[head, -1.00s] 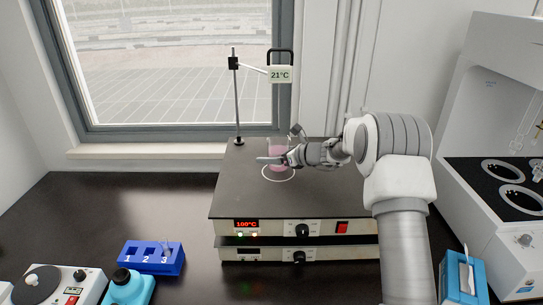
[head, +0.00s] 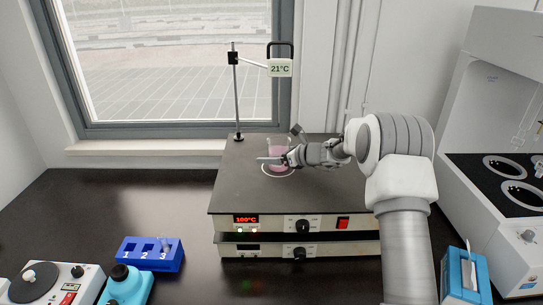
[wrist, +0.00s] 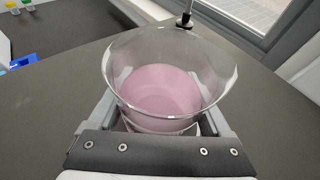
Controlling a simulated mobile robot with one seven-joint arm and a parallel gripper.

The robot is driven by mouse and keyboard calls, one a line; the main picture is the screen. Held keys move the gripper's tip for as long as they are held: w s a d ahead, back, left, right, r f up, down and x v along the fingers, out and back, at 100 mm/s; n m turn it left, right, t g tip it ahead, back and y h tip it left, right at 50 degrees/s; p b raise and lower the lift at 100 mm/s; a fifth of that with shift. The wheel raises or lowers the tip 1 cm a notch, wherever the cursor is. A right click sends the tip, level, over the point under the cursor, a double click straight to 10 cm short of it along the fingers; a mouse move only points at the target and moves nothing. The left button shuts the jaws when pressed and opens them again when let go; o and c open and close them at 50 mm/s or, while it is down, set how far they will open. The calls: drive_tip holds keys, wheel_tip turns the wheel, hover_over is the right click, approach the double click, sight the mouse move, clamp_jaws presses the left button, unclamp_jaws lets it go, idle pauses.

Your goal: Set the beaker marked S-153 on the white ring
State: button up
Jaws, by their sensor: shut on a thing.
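The beaker (head: 278,150) is clear glass with pink liquid and stands upright at the white ring (head: 279,176) on the hotplate's dark top. It fills the middle of the wrist view (wrist: 165,90). No S-153 marking is readable on it. My gripper (head: 279,160) is shut on the beaker, with one finger on each side of it. The front part of the ring shows below the beaker; the rest is hidden behind the beaker and gripper. I cannot tell whether the beaker's base touches the plate.
The hotplate (head: 240,190) reads 100°C. A stand rod (head: 237,95) with a 21°C display (head: 280,68) rises behind the beaker. A blue numbered rack (head: 150,254) sits at front left. The plate's left side is clear.

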drive_tip(key=o, duration=1.5)
drive_tip(key=shift+f, duration=0.1)
drive_tip(key=shift+s+d, duration=0.1)
drive_tip(key=v, duration=1.6)
drive_tip(key=shift+b, duration=0.3)
drive_tip(key=shift+s+d+r, duration=0.3)
drive_tip(key=shift+s+r, duration=0.05)
drive_tip(key=shift+r, duration=0.15)
drive_tip(key=s+a+r+n+g+h, duration=0.2)
drive_tip(key=s+a+r+n, duration=0.1)
drive_tip(key=s+n, duration=0.55)
drive_tip(key=s+a+r+n+g+h, duration=0.25)
drive_tip(key=s+r+n, duration=0.2)
drive_tip(key=s, duration=0.75)
drive_tip(key=s+d+n+h, duration=0.2)
drive_tip(key=s+n, duration=0.2)
drive_tip(key=s, duration=0.2)
drive_tip(key=s+d+n+t+h, duration=0.1)
drive_tip(key=s+d+n+h, duration=0.1)
drive_tip(key=s+n, duration=0.2)
drive_tip(key=s+d+f+n+h, duration=0.1)
drive_tip(key=s+d+n+h, duration=0.1)
drive_tip(key=s, duration=0.6)
drive_tip(key=shift+d+n+t, duration=0.15)
drive_tip(key=shift+d+n, duration=0.15)
drive_tip(key=shift+n, duration=0.4)
drive_tip(key=shift+d+n+t, duration=0.1)
drive_tip(key=shift+d+n, duration=0.2)
drive_tip(key=shift+n, duration=0.4)
